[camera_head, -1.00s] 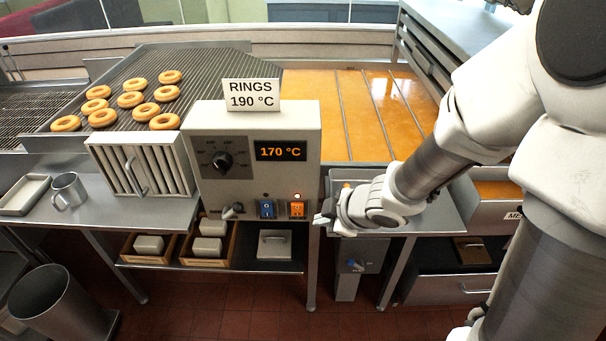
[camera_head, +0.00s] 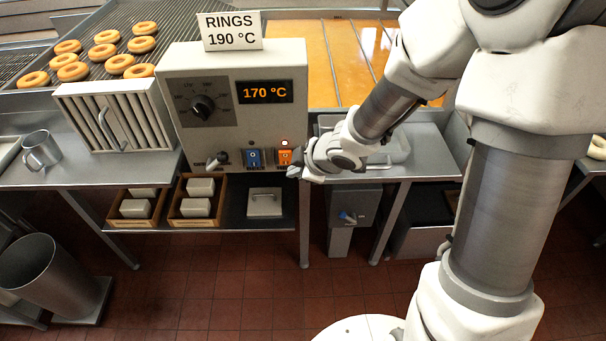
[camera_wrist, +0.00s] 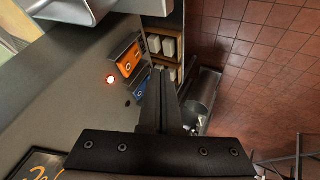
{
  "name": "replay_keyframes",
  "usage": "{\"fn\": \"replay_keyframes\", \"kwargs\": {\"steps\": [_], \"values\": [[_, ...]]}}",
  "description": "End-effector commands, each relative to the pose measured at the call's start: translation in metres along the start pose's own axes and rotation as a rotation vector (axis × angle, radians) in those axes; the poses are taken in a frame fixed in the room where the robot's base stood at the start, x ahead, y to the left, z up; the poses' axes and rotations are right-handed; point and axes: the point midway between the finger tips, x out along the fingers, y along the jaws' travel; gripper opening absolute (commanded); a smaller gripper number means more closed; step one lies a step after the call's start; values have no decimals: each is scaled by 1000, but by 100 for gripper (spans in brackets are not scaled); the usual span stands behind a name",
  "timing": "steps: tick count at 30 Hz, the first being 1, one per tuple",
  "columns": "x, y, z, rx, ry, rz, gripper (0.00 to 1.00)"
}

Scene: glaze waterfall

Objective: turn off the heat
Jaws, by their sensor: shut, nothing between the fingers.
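The grey control box (camera_head: 240,110) stands on the counter with a lit display (camera_head: 265,92) reading 170 °C. A round black knob (camera_head: 202,106) is on its left. Low on its front are a blue rocker switch (camera_head: 253,158) and an orange rocker switch (camera_head: 284,157), with a lit red lamp (camera_head: 284,142) above the orange one. My gripper (camera_head: 294,172) is shut and empty, just below and right of the orange switch. In the wrist view, my shut fingertips (camera_wrist: 163,72) point beside the orange switch (camera_wrist: 129,59) and partly cover the blue one (camera_wrist: 141,88); contact cannot be told.
A sign (camera_head: 232,32) on the box reads RINGS 190 °C. A small lever (camera_head: 215,162) sits left of the switches. Golden rings (camera_head: 103,52) lie on the rack behind, and orange oil (camera_head: 330,60) fills the fryer. A tray (camera_head: 385,153) lies right of my gripper.

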Motion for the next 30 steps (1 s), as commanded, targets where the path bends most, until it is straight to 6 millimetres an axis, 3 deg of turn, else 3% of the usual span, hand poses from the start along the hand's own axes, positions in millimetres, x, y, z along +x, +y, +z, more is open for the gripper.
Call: {"fn": "replay_keyframes", "kwargs": {"steps": [2, 6, 12, 30], "values": [[20, -3, 2, -1, 1, -1, 0], [22, 19, -2, 2, -1, 0, 0], [29, 34, -3, 1, 0, -1, 0], [30, 43, -4, 1, 0, -1, 0]]}}
